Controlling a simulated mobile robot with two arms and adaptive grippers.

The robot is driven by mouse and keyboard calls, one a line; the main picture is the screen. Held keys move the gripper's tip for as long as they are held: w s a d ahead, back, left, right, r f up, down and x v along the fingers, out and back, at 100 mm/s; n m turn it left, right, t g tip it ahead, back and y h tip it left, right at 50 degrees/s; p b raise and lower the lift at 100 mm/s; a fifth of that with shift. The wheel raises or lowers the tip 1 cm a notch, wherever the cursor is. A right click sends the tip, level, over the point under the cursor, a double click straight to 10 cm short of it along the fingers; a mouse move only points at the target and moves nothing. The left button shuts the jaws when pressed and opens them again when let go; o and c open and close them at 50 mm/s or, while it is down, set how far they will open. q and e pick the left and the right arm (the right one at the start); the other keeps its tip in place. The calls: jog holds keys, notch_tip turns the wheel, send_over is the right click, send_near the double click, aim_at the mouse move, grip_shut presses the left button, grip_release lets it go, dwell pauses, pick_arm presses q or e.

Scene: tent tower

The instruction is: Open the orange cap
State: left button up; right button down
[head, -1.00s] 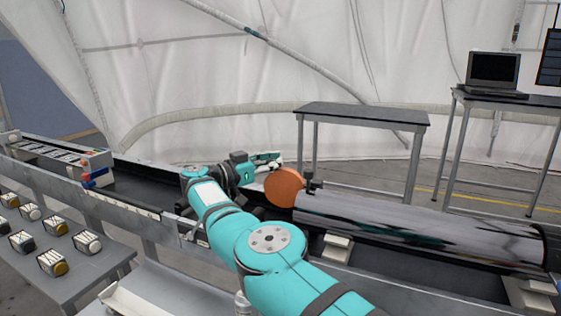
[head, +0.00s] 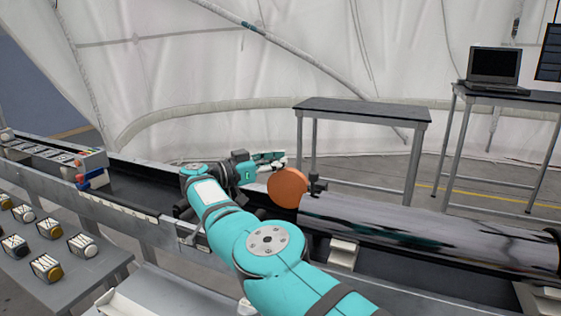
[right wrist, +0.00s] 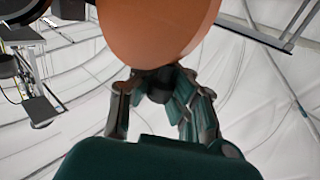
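The round orange cap (head: 287,187) is at the left end of a long grey cylinder (head: 430,230), its face turned broadly towards the head camera and sitting higher than the cylinder's end. A small dark fitting (head: 316,187) is at its right edge. My right gripper (head: 272,158) is just behind and left of the cap. In the right wrist view the cap (right wrist: 160,28) fills the top, overlapping my fingertips (right wrist: 160,78). My left gripper is not in view.
The cylinder lies on supports (head: 342,250) along a dark rail bench (head: 135,185). A side table at left holds several small capped items (head: 47,267). Behind stand an empty table (head: 362,110) and one with a laptop (head: 494,68). White tent fabric closes the back.

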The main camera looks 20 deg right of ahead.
jog(key=shift+w+a+r, duration=0.15)
jog(key=shift+a, duration=0.25)
jog(key=c, duration=1.4)
grip_release()
jog(key=shift+w+a, duration=0.15)
jog(key=shift+a, duration=0.1)
jog(key=shift+c, duration=0.2)
jog(key=shift+d, duration=0.2)
jog(key=shift+d+f, duration=0.1)
jog(key=shift+f, duration=0.1)
